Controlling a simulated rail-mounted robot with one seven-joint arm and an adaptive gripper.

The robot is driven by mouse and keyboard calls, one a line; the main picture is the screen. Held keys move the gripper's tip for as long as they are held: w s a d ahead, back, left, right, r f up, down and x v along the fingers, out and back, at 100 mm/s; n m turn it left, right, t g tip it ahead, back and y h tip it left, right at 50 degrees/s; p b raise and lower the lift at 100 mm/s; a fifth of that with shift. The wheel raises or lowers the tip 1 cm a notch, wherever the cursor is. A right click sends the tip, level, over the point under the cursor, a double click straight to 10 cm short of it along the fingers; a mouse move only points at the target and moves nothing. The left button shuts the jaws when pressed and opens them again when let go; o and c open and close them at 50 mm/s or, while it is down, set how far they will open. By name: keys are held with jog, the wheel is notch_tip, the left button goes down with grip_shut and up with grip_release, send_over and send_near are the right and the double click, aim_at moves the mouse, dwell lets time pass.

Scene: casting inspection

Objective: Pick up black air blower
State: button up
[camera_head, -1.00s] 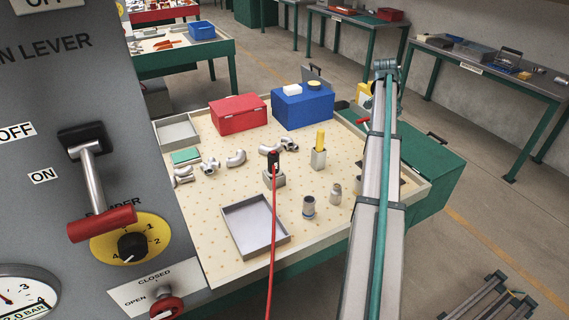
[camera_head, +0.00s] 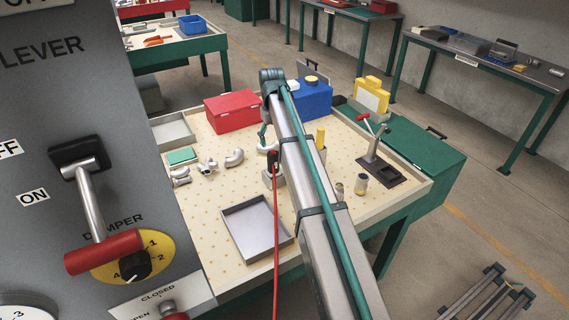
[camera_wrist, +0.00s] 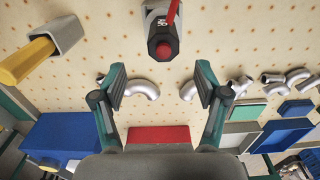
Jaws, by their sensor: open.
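The black air blower (camera_head: 272,158) stands upright in a grey holder (camera_head: 279,181) on the pegboard table, with a red hose (camera_head: 275,240) running from it toward the front. In the wrist view the blower (camera_wrist: 162,38) shows at top centre as a dark body with a round red end and part of the hose. My gripper (camera_wrist: 160,84) is open and empty, its two fingers spread left and right. The blower lies above the fingertips in that picture, not between them. In the head view the arm hides most of the gripper near the blower.
A yellow-handled item in a grey holder (camera_wrist: 67,33) lies to the left in the wrist view. Silver pipe elbows (camera_head: 234,158) lie left of the blower. A red box (camera_head: 231,112) and a blue box (camera_head: 313,99) stand behind. An empty grey tray (camera_head: 256,228) sits in front.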

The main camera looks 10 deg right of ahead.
aim_at(273, 153)
jog(key=shift+s+a+f, duration=0.1)
jog(key=shift+a+f, duration=0.1)
jog(key=shift+a, duration=0.15)
jog(key=shift+f, duration=0.3)
jog(key=shift+d+f+p, duration=0.15)
jog(key=shift+f+p, duration=1.55)
jog(key=shift+f, duration=3.3)
grip_shut()
jog(key=shift+r, duration=0.2)
jog(key=shift+r, duration=0.55)
jog(key=s+r+b, duration=0.5)
jog(key=s+r, duration=0.6)
jog(key=s, duration=0.2)
jog(key=shift+s+r, duration=0.3)
jog(key=shift+s, duration=0.1)
